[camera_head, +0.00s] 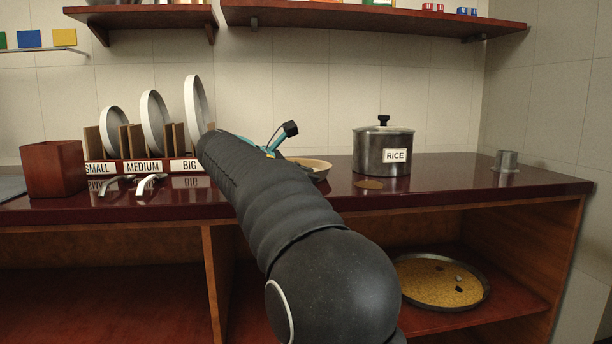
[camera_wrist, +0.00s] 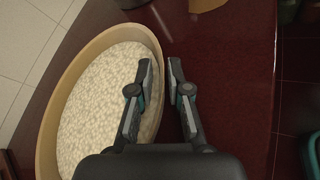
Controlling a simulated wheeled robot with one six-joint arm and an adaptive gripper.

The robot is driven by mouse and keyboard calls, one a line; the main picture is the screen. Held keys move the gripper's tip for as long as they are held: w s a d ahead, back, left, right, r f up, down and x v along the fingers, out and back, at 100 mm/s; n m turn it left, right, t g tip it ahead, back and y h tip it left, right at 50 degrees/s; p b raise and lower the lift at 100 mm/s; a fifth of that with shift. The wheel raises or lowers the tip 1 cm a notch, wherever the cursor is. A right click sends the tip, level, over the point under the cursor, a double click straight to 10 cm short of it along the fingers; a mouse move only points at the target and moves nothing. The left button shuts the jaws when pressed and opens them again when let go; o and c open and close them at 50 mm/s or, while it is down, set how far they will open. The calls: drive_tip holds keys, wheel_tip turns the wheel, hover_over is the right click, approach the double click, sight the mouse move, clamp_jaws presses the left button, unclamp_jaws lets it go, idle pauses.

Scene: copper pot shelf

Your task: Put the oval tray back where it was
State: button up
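An oval tray (camera_wrist: 92,98) with a tan rim and a pale, speckled inside fills the left of the wrist view. In the head view, a part of what looks like the same tray (camera_head: 318,167) shows on the dark red counter behind my arm. My gripper (camera_wrist: 159,64) is open, its fingers on either side of the tray's right rim in the wrist view. The left finger is over the inside and the right finger is over the counter. A gap shows beside the right finger; contact of the left finger with the rim cannot be told.
A RICE pot (camera_head: 383,152) stands right of the tray. A rack (camera_head: 130,167) labelled SMALL, MEDIUM, BIG holds white plates. A round pan (camera_head: 440,281) lies on the lower shelf.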

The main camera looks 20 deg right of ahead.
drive_tip(key=shift+a+r, duration=0.25)
drive_tip(key=shift+r, duration=0.05)
drive_tip(key=p+v, duration=0.2)
drive_tip(key=v, duration=0.9)
drive_tip(key=shift+s+a, duration=0.15)
drive_tip(key=shift+a, duration=0.1)
